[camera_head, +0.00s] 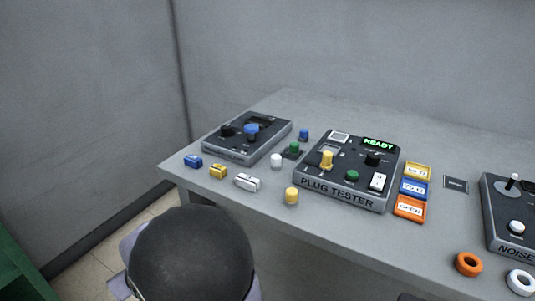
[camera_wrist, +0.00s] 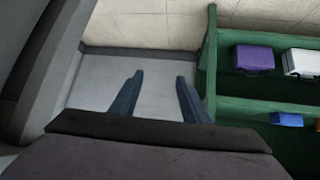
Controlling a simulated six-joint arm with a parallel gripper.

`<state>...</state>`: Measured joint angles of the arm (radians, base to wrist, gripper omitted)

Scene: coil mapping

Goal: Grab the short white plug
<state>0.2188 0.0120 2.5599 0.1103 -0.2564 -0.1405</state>
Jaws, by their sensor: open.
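A short white plug (camera_head: 276,160) stands upright on the grey table in the head view, left of the plug tester (camera_head: 342,196). A white box-shaped piece (camera_head: 248,182) lies nearer the front edge, to its lower left. My gripper (camera_wrist: 158,78) is open and empty in the wrist view. Its two dark fingers are apart over bare floor, with no plug in that view. In the head view my gripper's fingers cannot be made out.
Near the white plug are a green plug (camera_head: 294,147), a blue plug (camera_head: 304,135) and a yellow plug (camera_head: 292,195). A dark control box (camera_head: 237,157) stands left of it. The wrist view shows a green shelf (camera_wrist: 213,60) at right.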

